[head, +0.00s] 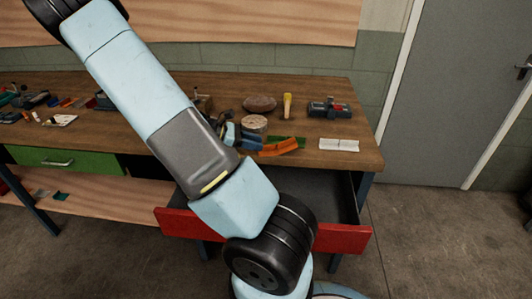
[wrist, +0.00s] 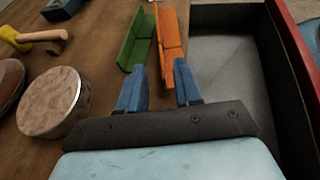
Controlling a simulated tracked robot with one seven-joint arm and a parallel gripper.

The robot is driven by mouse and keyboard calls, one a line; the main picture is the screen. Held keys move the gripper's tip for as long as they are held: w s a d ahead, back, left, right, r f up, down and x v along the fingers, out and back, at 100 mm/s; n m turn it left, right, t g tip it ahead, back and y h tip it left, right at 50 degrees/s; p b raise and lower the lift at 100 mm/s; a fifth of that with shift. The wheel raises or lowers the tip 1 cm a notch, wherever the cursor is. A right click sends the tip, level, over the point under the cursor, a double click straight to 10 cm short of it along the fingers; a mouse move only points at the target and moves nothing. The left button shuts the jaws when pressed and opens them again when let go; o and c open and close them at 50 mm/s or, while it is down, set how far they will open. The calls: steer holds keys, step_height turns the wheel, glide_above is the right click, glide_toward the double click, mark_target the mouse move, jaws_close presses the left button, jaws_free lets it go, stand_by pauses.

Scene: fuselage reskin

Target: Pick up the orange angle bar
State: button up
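The orange angle bar (head: 280,148) lies near the front edge of the wooden workbench in the head view. In the wrist view the orange angle bar (wrist: 172,38) is just beyond my gripper (wrist: 158,68), with its near end by the right fingertip. A green angle bar (wrist: 138,40) lies beside it on the left, its near end by the left fingertip. My gripper has two blue fingers, spread apart with nothing held between them. In the head view, my arm partly hides the gripper. I cannot tell whether the fingers touch the bars.
A round wooden-topped drum (wrist: 55,100) sits left of my gripper. An open drawer with a red front (head: 340,238) juts out below the bench edge. A yellow-headed mallet (head: 287,104), a brown lump (head: 260,103) and a white piece (head: 339,145) are also on the bench (head: 350,165).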

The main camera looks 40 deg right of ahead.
mark_target(268, 150)
steer(key=shift+x, duration=1.85)
steer(key=shift+s+a, duration=0.1)
steer(key=shift+r, duration=0.1)
steer(key=shift+c, duration=0.3)
jaws_close()
